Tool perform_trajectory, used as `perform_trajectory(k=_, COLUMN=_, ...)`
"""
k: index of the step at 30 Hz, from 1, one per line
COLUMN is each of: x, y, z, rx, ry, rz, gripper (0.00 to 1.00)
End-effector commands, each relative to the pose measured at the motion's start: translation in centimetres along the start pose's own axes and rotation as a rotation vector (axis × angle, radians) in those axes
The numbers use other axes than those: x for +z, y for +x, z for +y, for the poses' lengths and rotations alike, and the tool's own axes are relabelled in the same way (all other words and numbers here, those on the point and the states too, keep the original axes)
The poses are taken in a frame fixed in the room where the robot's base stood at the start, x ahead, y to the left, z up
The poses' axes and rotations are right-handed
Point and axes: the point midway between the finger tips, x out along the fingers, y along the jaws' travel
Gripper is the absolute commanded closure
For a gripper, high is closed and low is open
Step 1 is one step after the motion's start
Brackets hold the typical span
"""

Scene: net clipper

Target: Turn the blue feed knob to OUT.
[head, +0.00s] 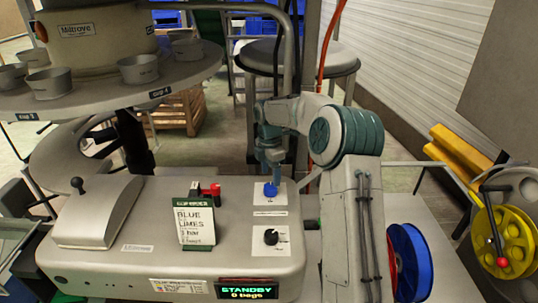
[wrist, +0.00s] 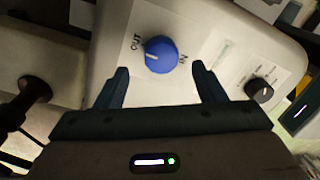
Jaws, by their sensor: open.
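The blue feed knob (head: 270,190) stands on a white plate on top of the grey machine housing (head: 150,240). In the wrist view the knob (wrist: 161,55) has OUT printed at its upper left and IN at its right. Its white mark lies on the left side, the OUT side, pointing about left. My gripper (head: 270,168) is above the knob, pointing down. In the wrist view my gripper (wrist: 160,70) is open, with one finger to each side of the knob and a gap on both sides. Nothing is between the fingers that I can see touching them.
A black knob (head: 271,237) sits on another plate nearer the front. A green-framed order card (head: 195,222) and a red part (head: 210,190) stand to the left. The display (head: 247,290) reads STANDBY, 0 bags. A round turntable with cups (head: 110,95) overhangs at upper left.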

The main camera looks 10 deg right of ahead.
Motion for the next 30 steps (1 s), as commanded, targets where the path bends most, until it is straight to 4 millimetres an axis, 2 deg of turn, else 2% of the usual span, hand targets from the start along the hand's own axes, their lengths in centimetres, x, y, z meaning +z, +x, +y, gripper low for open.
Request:
perform_trajectory(k=6, x=-0.1, y=-5.1, z=0.1, rx=0.006, ry=-0.001, rz=-0.002, gripper=0.37)
perform_trajectory(k=12, x=-0.1, y=-8.3, z=0.1, rx=0.005, ry=-0.002, rz=0.0, gripper=0.37)
perform_trajectory(k=17, x=-0.1, y=-9.3, z=0.1, rx=0.003, ry=-0.002, rz=0.0, gripper=0.37)
perform_trajectory(k=30, x=-0.5, y=-9.9, z=-0.3, rx=0.007, ry=0.021, rz=-0.009, gripper=0.37)
